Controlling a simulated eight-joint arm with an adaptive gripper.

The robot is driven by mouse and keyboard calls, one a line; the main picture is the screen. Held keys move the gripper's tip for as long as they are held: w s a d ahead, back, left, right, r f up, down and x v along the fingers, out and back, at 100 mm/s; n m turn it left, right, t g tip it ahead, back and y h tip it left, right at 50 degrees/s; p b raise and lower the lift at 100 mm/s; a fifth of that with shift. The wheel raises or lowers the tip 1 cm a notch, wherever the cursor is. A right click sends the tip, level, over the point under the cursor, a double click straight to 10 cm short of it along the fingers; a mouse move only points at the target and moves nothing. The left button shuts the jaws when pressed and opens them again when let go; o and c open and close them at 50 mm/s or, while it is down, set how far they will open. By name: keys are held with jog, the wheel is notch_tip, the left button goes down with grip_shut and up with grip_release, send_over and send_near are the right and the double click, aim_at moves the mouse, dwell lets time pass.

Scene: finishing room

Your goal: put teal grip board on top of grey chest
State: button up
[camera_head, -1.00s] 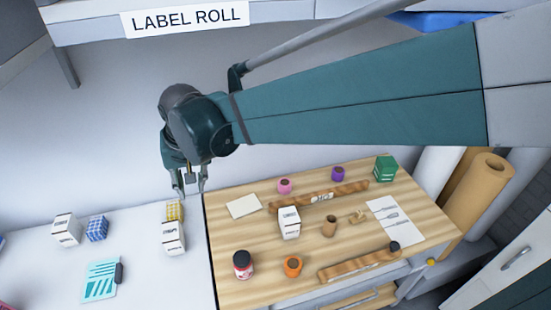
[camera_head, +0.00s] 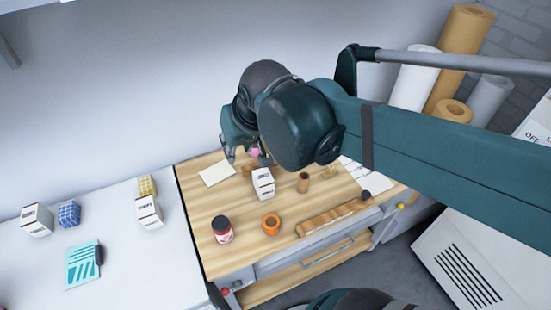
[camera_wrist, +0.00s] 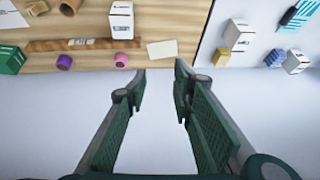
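The teal grip board (camera_head: 83,264) lies flat on the white table at the left of the head view. It has pale stripes and a dark grip (camera_head: 99,255) at its right edge. It also shows at the top right of the wrist view (camera_wrist: 300,14). The grey chest (camera_head: 274,262) stands right of the white table, with drawers and a wooden top (camera_head: 213,203) holding several objects. In the wrist view my gripper (camera_wrist: 159,70) is open and empty, its fingers apart. In the head view my arm partly hides it above the back of the wooden top, away from the board.
White boxes (camera_head: 37,221) (camera_head: 148,213), a blue checked block (camera_head: 69,213) and a yellow one (camera_head: 147,187) stand behind the board. The wooden top carries a jar (camera_head: 222,230), an orange ring (camera_head: 271,224), a white box (camera_head: 263,184) and a card (camera_head: 217,173).

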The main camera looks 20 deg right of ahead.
jog(key=s+d+f+t+h, duration=0.1)
jog(key=s+d, duration=0.5)
jog(key=d, duration=0.1)
jog(key=shift+s+d+f, duration=0.2)
jog(key=shift+d+f, duration=0.05)
jog(key=shift+f, duration=0.1)
